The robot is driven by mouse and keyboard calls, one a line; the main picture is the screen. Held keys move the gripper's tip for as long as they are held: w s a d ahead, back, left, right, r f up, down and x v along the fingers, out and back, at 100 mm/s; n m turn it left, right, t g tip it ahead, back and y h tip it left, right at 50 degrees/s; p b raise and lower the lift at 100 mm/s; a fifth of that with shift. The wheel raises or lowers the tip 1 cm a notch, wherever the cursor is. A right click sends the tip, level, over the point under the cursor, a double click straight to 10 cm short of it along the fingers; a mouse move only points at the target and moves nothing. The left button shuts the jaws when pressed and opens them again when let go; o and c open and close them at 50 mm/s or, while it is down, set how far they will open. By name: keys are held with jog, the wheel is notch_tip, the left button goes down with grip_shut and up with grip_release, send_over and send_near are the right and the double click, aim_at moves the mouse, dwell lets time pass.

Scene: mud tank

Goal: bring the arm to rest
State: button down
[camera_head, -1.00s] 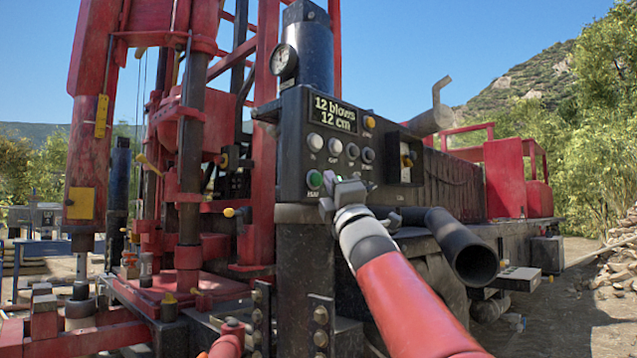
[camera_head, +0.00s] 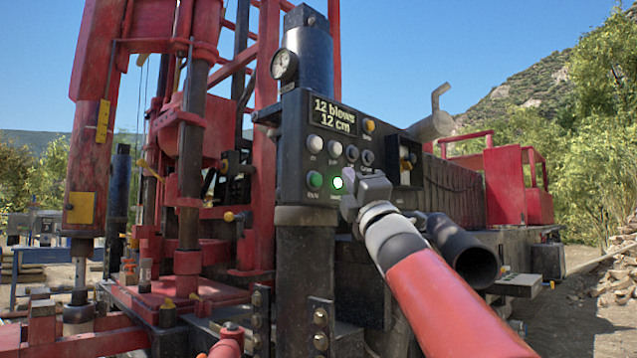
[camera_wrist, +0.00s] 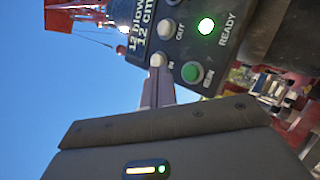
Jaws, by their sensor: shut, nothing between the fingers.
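My gripper (camera_head: 366,188) is in front of the lower right of the black control panel (camera_head: 294,150). Its fingers are shut with nothing between them, and they also show in the wrist view (camera_wrist: 158,88). My red and white arm reaches up to it from the lower right. A bright green lamp (camera_head: 337,183), labelled READY in the wrist view (camera_wrist: 206,26), glows just left of the gripper. A green RUN button (camera_head: 314,180) is beside it. The gap between fingers and panel is hard to judge in the head view.
The panel display (camera_head: 334,115) reads "12 blows 12 cm", above several white and dark buttons. A black pipe (camera_head: 470,262) opens just behind my forearm. The red drill rig (camera_head: 190,150) stands at left. Open ground and a rock pile (camera_head: 618,268) lie at right.

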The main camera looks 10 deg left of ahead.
jog(key=d+f+m+g+h, duration=0.1)
jog(key=d+f+m+h, duration=0.7)
jog(key=d+m+h, duration=0.1)
jog(key=s+d+f+m+g+h, duration=0.2)
jog(key=s+d+f+m+g, duration=0.15)
jog(key=f, duration=0.45)
jog(key=s+d+f+m+g+h, duration=0.25)
jog(key=s+f+m, duration=0.2)
jog(key=f, duration=0.35)
jog(key=s+d+f+m+g, duration=0.1)
jog(key=s+f+m+g, duration=0.3)
jog(key=s+f, duration=0.9)
jog(key=s+f+m+g, duration=0.5)
jog(key=s+f, duration=0.7)
jog(key=f, duration=0.6)
jog(key=shift+s+d+g+y, duration=0.35)
jog(key=shift+d+g, duration=0.05)
jog(key=shift+g, duration=0.3)
jog(key=c, duration=2.1)
grip_release()
